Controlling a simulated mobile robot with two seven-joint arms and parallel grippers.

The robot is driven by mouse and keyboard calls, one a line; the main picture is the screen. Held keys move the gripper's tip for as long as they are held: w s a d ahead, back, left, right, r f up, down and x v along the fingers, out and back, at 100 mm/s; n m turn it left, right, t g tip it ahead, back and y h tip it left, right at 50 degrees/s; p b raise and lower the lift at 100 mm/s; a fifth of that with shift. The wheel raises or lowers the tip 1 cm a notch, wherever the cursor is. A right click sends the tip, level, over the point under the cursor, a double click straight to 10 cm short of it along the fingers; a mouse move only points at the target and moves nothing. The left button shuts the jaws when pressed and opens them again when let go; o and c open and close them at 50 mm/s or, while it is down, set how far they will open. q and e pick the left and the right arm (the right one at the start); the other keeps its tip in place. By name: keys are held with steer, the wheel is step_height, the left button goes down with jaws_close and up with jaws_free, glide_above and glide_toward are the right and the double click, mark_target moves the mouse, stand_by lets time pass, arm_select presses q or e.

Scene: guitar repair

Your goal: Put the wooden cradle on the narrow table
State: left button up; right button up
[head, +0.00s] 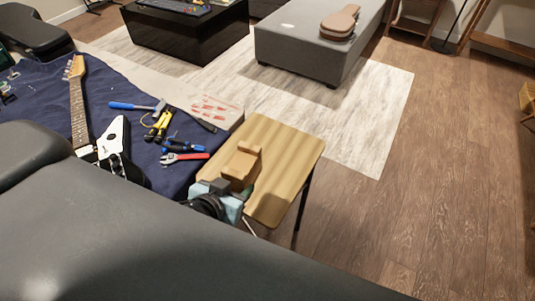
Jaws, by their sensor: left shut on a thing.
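The wooden cradle (243,163) is a small light-brown notched block in the lower middle of the head view. It is over the narrow table (283,163), a light wood top with dark legs. My left gripper (237,187) is at the near side of the cradle and shut on it. The gripper partly hides the cradle's lower near part. I cannot tell whether the cradle touches the table top. My right gripper is not in view.
Left of the narrow table, a table with a dark blue cloth (40,100) holds a white electric guitar (112,140), pliers (160,122), a red-handled wrench (185,157) and other tools. The far part of the narrow table is bare. Open wooden floor (430,190) lies to the right.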

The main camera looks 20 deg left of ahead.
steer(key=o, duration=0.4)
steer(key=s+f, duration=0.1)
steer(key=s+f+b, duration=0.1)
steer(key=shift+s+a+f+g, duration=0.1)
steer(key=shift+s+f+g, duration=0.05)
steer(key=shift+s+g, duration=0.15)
arm_select(q)
steer(key=w+a+f+m+h, duration=0.1)
steer(key=w+a+f+h, duration=0.1)
steer(key=a+f, duration=0.65)
steer(key=w+d, duration=0.2)
steer(key=w, duration=0.2)
steer(key=w+d, duration=0.1)
steer(key=w, duration=0.4)
steer(key=w+d, duration=0.2)
steer(key=w, duration=0.2)
steer(key=shift+w+d+r, duration=0.2)
steer(key=shift+d+r, duration=0.1)
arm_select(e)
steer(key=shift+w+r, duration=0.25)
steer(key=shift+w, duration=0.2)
arm_select(q)
steer(key=shift+w+d+f, duration=0.1)
steer(key=shift+w+f, duration=0.05)
steer(key=shift+f, duration=0.75)
steer(key=shift+w+d+f, duration=0.1)
steer(key=shift+f, duration=0.8)
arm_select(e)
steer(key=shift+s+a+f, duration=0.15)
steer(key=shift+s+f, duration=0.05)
